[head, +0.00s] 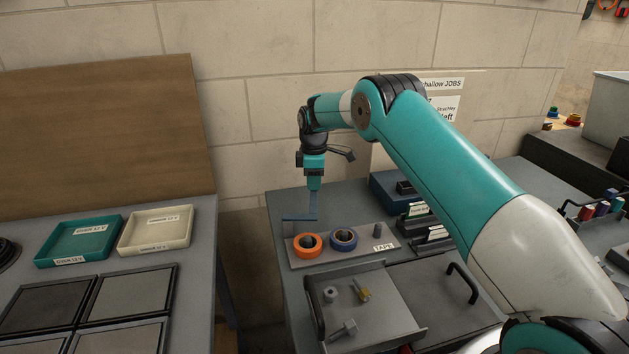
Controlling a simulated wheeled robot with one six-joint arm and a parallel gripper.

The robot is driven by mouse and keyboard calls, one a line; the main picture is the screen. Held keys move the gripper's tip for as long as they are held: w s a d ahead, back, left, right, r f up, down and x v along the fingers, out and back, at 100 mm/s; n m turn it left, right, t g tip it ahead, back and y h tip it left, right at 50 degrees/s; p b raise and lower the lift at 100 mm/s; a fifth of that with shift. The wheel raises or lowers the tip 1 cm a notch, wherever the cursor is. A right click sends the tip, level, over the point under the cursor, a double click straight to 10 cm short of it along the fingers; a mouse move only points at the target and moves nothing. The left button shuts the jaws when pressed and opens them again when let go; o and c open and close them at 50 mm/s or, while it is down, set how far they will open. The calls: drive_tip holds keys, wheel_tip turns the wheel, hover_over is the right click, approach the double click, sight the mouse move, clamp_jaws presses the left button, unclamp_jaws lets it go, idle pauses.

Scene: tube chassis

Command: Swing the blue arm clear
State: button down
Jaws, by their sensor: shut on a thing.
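The blue arm (299,218) shows in the head view as a thin bar with an upright part at its right end. It lies across the back left of the grey bench, just behind the tape rack. My gripper (314,188) points down and is shut on the top of the upright part. The fingertips are small here, so the exact grip is hard to see. The arm's pivot cannot be made out.
The tape rack (371,244) holds an orange roll (307,245) and a blue roll (343,239). An open drawer (385,322) with small metal parts is in front. A blue box (386,190) stands behind right. A gap separates the left bench with teal (80,240) and cream trays (155,229).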

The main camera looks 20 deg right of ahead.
drive_tip(key=shift+w+a+r, duration=0.1)
drive_tip(key=shift+w, duration=0.05)
drive_tip(key=c, duration=1)
unclamp_jaws()
drive_tip(key=shift+o, duration=0.2)
wheel_tip(320, 180, up, 17)
drive_tip(key=b, duration=0.1)
drive_tip(key=shift+r, duration=0.15)
